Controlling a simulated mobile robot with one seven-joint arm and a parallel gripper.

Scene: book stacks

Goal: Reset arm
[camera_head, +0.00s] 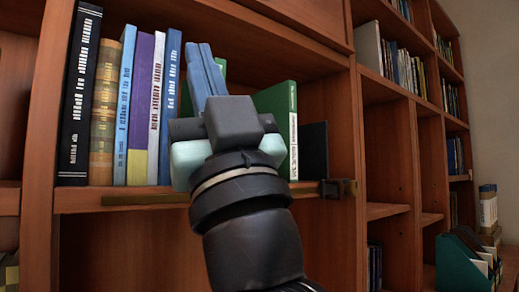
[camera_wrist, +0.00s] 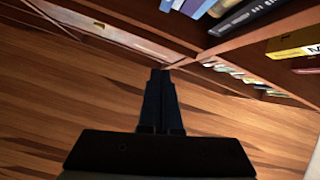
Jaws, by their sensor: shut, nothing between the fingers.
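My gripper (camera_head: 203,48) is raised in front of the shelf of books in the head view, with its two bluish fingers pointing up and side by side. In the wrist view its dark fingers (camera_wrist: 160,74) lie together, shut and empty, over a view of the wooden floor (camera_wrist: 75,100). My wrist hides part of the shelf and some of the books behind it.
Several upright books, including a black one (camera_head: 79,95) and a purple one (camera_head: 140,108), stand left of my gripper. A green book (camera_head: 276,102) leans at its right. Wooden shelving (camera_head: 385,150) continues right. Green file holders (camera_head: 460,265) sit at lower right.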

